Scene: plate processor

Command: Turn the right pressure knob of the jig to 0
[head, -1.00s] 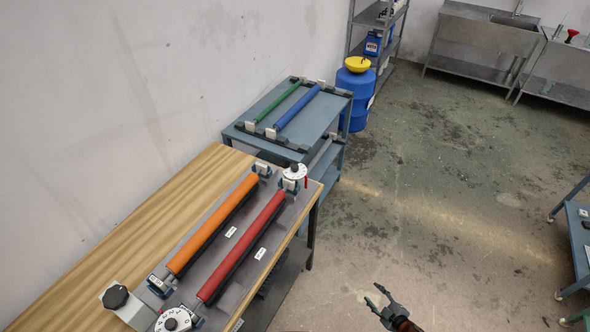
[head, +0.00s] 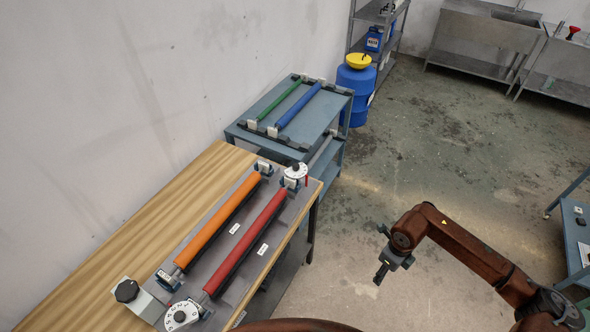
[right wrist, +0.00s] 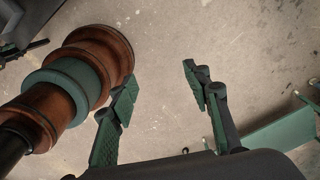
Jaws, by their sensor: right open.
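The jig (head: 216,262) is a grey plate on the wooden table, carrying an orange roller (head: 221,222) and a red roller (head: 247,243). One white dial knob (head: 181,317) with dark markings is at its near end. Another white dial knob (head: 296,170), with a red mark beside it, is at the far end. The dial settings are too small to read surely. My right gripper (head: 384,266) is over the floor, right of the table and apart from both knobs. In the right wrist view its fingers (right wrist: 158,82) are spread and empty. My left gripper is not in view.
A black knob (head: 127,290) stands at the jig's near left corner. Behind the wooden table (head: 110,235) is a blue table (head: 318,115) with green and blue rollers. A blue barrel (head: 356,83) stands beyond. A wall borders the left.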

